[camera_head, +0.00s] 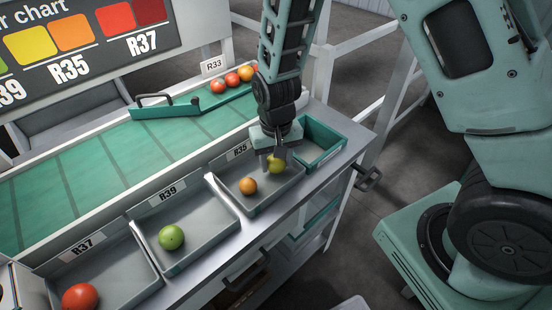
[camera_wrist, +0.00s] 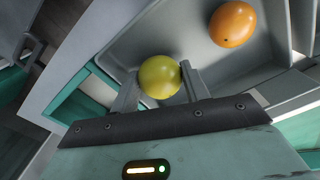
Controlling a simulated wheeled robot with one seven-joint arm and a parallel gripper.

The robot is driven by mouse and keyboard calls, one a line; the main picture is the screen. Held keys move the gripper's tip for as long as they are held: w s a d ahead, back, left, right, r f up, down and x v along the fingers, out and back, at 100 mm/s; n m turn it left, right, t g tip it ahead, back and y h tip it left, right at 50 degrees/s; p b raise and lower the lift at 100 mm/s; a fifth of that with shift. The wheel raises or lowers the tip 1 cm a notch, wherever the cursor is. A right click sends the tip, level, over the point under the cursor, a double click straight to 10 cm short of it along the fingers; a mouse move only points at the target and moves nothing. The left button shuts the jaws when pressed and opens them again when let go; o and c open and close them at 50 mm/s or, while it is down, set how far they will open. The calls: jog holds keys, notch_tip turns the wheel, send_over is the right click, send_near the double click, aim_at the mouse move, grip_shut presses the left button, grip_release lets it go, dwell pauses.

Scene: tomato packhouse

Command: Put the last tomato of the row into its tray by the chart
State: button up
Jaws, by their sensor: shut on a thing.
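My gripper (camera_head: 276,160) is shut on a yellow-green tomato (camera_head: 277,166), at the right end of the R35 tray (camera_head: 262,202). In the wrist view the tomato (camera_wrist: 160,77) sits between the two fingers; its height over the tray floor is unclear. An orange tomato (camera_head: 249,186) lies in the R35 tray. The R39 tray (camera_head: 205,245) holds a green tomato (camera_head: 171,237), and the R37 tray (camera_head: 120,285) a red one (camera_head: 80,298). The chart (camera_head: 85,40) shows yellow and orange above R35, reds above R37; R39 is partly cut off.
A green-walled bin (camera_head: 322,150) stands right of the R35 tray. Several orange-red tomatoes (camera_head: 232,79) sit at the back of the green belt (camera_head: 100,170), behind a green bar (camera_head: 165,109), near an R33 label (camera_head: 212,65). The belt's middle is clear.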

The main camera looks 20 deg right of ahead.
jog(key=shift+f, duration=0.45)
jog(key=o, duration=0.8)
jog(key=c, duration=0.3)
jog(key=shift+r, duration=0.1)
notch_tip(320, 180, up, 7)
jog(key=p, duration=0.6)
dwell(0.3)
